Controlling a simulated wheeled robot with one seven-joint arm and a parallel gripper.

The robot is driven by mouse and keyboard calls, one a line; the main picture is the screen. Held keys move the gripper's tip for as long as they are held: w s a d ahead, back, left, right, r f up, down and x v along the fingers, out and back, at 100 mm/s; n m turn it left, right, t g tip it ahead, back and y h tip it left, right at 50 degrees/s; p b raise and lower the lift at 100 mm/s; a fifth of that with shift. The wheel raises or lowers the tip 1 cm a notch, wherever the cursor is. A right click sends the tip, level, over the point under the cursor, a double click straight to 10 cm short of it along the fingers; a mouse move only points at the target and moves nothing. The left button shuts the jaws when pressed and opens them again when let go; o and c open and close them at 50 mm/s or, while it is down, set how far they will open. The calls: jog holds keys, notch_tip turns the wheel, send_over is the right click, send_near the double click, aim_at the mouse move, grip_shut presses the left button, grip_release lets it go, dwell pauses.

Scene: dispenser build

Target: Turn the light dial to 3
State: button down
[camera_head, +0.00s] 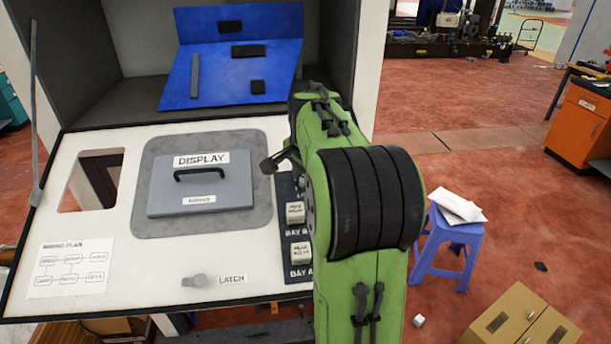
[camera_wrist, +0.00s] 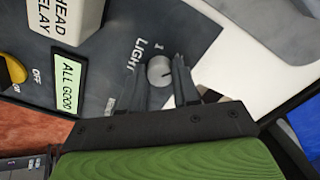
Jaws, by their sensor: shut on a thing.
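The light dial (camera_wrist: 160,71) is a small round grey knob on a dark panel, seen in the wrist view beside the word LIGHT. A numeral 1 is printed near it; other numerals and the dial's exact setting cannot be read. My gripper (camera_wrist: 162,68) has its two dark fingers on either side of the dial and is shut on it. In the head view my green and black arm covers the dial and the gripper.
The grey display cover (camera_head: 200,187) and latch (camera_head: 197,281) are left of my arm. Blue board (camera_head: 215,80) stands behind.

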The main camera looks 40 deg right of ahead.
jog(key=m, duration=0.5)
jog(key=shift+m, duration=2.6)
jog(key=c, duration=0.8)
grip_release()
jog(key=p+v, duration=0.2)
jog(key=v, duration=1.3)
jog(key=shift+r, duration=0.4)
